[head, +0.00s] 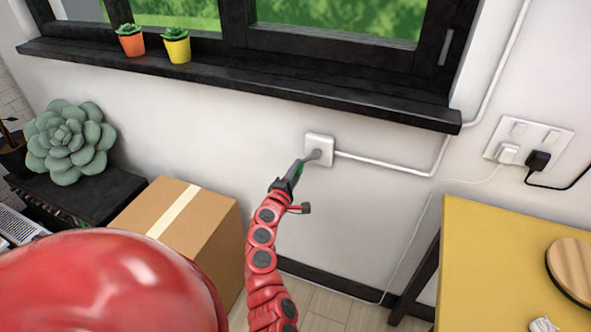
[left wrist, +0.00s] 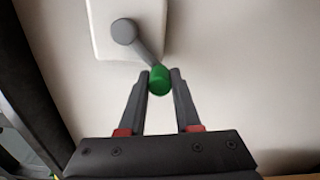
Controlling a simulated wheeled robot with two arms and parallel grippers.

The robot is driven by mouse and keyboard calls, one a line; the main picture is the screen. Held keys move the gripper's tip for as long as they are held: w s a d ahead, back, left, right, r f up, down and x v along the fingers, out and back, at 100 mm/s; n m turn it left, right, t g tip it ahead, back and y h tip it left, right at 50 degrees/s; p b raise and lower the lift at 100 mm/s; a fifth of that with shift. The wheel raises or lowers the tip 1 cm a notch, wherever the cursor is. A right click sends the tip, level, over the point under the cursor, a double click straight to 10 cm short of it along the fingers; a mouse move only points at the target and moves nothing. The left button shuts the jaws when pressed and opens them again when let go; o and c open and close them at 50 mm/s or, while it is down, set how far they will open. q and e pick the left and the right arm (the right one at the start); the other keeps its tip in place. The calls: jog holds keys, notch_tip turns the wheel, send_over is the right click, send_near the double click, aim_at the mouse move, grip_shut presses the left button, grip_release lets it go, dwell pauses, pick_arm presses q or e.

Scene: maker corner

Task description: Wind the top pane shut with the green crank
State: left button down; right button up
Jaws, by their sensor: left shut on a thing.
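The crank has a grey arm (head: 313,155) on a white wall box (head: 326,142) below the window sill. In the left wrist view, the grey arm (left wrist: 126,33) slants down right from its hub to the green knob (left wrist: 159,82). My left gripper (left wrist: 160,76) has a finger on each side of the knob and is shut on it. In the head view my left gripper (head: 297,171) is at the box and mostly hides the knob. Only the lower part of the window (head: 330,42) shows; I cannot tell which pane is the top one. My right gripper is out of view.
A black sill (head: 280,84) with two small potted plants (head: 177,47) juts out above the crank. A white conduit (head: 385,163) runs right from the box. A cardboard box (head: 208,222) stands below left, a yellow table (head: 480,265) at right.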

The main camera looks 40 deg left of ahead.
pick_arm(q)
jog(key=shift+f, duration=0.15)
jog(key=c, duration=0.6)
grip_release()
jog(key=shift+s, duration=0.1)
jog(key=b+v, duration=0.1)
jog(key=v, duration=1.6)
jog(key=shift+s+b, duration=0.15)
jog(key=shift+b, duration=0.15)
